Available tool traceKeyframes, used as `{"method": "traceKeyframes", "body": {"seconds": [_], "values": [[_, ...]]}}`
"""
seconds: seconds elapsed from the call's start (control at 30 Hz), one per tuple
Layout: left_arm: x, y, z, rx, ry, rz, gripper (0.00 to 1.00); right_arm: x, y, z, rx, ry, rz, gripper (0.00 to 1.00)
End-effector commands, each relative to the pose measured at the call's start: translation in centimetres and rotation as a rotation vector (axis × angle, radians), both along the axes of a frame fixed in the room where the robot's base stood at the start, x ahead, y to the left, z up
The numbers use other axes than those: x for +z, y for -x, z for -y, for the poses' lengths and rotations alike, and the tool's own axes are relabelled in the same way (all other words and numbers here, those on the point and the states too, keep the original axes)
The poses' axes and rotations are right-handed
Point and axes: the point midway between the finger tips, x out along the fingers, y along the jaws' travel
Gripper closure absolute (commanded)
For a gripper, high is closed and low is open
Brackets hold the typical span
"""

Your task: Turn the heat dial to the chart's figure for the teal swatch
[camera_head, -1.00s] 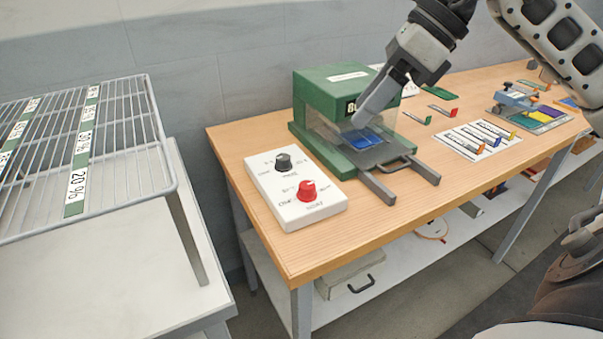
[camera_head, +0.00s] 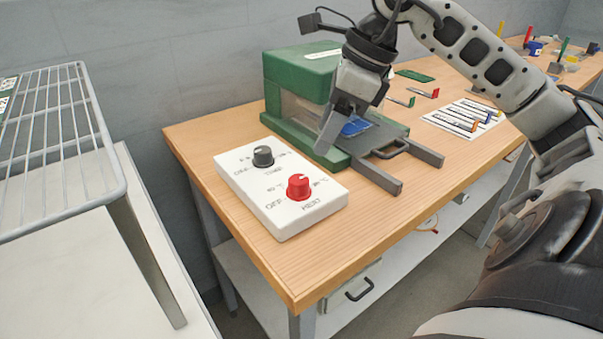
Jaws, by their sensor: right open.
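The heat dial is a red knob (camera_head: 299,187) on a white control box (camera_head: 283,225) at the table's left front. Small lettering around it includes OFF and HEAT; its pale pointer mark is too small to read exactly. My right gripper (camera_head: 333,138) is open, pointing down in front of the green press (camera_head: 283,78), above and to the right of the knob, apart from it. No chart or clearly teal swatch can be made out. My left gripper is not in view.
A black knob (camera_head: 263,156) sits behind the red one on the same box. A white card with several colored-tipped tools (camera_head: 462,118) lies further right. A wire rack (camera_head: 60,135) stands at left.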

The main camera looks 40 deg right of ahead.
Motion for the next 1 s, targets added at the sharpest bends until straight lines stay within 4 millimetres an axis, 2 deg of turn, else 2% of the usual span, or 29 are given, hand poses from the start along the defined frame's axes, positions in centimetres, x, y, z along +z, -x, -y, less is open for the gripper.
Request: {"method": "traceKeyframes", "body": {"seconds": [0.2,0.4,0.6,0.9,0.93,1.0], "values": [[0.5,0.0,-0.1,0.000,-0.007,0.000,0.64,-4.4,-1.4,-1.3,0.002,-0.004,-0.003,0.45],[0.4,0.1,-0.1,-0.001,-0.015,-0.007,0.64,-7.5,-2.4,-2.0,0.000,-0.003,-0.001,0.45],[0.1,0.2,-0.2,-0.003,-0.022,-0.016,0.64,-9.0,-2.9,-2.4,-0.001,-0.001,0.001,0.45],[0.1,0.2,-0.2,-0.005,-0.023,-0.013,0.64,-9.2,-3.0,-2.4,0.000,-0.001,0.001,0.45],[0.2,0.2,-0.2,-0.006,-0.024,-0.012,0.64,-9.2,-3.0,-2.4,0.000,-0.001,0.001,0.50],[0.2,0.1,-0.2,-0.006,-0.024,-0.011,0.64,-9.2,-3.0,-2.4,0.000,-0.001,0.001,0.70]]}}
